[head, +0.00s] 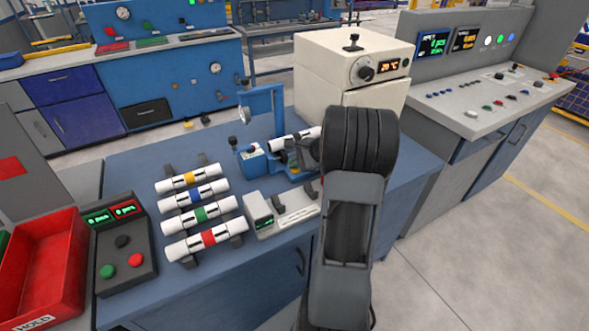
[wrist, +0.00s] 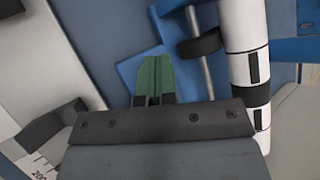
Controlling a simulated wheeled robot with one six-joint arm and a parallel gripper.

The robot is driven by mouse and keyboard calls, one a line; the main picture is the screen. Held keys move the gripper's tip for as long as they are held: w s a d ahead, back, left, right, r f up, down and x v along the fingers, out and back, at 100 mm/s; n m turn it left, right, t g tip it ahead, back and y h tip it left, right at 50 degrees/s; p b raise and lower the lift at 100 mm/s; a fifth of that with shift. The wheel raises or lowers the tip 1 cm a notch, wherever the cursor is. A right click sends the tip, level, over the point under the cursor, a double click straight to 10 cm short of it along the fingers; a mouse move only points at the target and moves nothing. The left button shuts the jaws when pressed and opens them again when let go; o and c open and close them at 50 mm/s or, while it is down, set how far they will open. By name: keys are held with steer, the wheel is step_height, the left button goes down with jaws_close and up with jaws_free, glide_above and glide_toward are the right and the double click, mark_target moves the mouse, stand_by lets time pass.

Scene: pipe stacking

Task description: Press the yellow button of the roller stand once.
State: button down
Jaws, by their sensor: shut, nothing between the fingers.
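The blue roller stand (head: 258,163) is on the blue bench, partly hidden by my arm. A white pipe (head: 283,143) with black bands lies on it. In the wrist view the pipe (wrist: 246,60) runs down the right side, beside a black roller (wrist: 200,45) on a steel shaft. My gripper (head: 292,159) is close in front of the pipe. Its green fingers (wrist: 154,75) are together and empty, over the blue part of the stand and apart from the pipe.
Pipes with yellow (head: 188,179), blue, green and red bands lie on a rack to the left. A small grey device (head: 262,222) stands in front of the stand. A cream oven (head: 335,75) stands behind. A button box (head: 122,262) and red bin (head: 45,262) are at left.

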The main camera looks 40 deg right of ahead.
mark_target(295, 170)
steer(key=shift+r, duration=0.1)
stand_by(0.4)
steer(key=shift+r+p, duration=0.7)
steer(key=shift+r, duration=0.05)
steer(key=shift+r+p, duration=1.95)
steer(key=shift+r, duration=0.6)
